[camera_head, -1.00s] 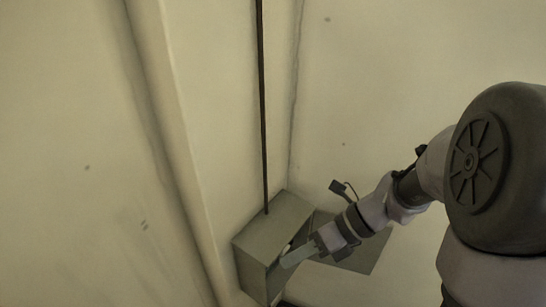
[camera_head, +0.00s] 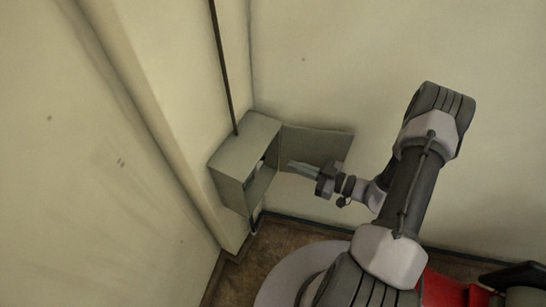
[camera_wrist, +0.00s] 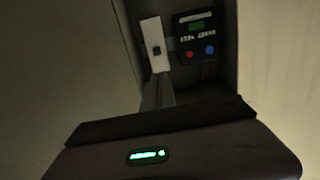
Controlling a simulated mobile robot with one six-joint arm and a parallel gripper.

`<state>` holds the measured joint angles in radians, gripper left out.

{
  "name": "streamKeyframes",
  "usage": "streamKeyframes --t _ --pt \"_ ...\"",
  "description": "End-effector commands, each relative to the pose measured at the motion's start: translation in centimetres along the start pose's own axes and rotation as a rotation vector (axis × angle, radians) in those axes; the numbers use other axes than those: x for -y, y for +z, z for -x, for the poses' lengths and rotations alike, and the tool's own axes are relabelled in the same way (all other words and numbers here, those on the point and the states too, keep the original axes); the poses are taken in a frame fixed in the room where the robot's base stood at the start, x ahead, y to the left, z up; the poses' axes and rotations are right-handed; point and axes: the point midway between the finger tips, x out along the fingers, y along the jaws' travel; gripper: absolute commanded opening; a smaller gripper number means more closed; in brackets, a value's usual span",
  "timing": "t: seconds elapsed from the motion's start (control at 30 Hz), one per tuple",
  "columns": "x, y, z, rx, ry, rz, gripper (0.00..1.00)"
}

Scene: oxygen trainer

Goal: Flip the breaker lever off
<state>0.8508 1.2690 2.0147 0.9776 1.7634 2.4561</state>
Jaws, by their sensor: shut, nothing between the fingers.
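The grey breaker box (camera_head: 232,160) hangs on the wall with its door (camera_head: 325,148) swung open to the right. In the wrist view, a white breaker plate (camera_wrist: 153,35) sits inside it, with a small dark lever (camera_wrist: 156,50) near the middle. I cannot tell which way the lever points. My gripper (camera_head: 290,165) is shut and empty, in front of the box opening and apart from it. Its fingers also show in the wrist view (camera_wrist: 158,92), below the plate. The breaker is hidden in the head view.
Beside the plate is a dark panel (camera_wrist: 192,28) with a green display, a red button (camera_wrist: 185,54) and a blue button (camera_wrist: 209,50). A dark conduit (camera_head: 222,65) runs up from the box. Walls meet close behind it; the floor (camera_head: 262,262) is open below.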

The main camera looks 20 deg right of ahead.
Motion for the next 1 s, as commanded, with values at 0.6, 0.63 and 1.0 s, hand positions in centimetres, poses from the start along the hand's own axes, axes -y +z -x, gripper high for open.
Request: streamKeyframes --t 0.6,0.63,1.0 --pt "0.1 0.1 -9.5 0.0 -0.004 0.003 0.0" --pt "0.1 0.1 -9.7 0.001 -0.003 0.003 0.0" --pt "0.1 0.0 -9.8 -0.001 -0.003 0.003 0.0"
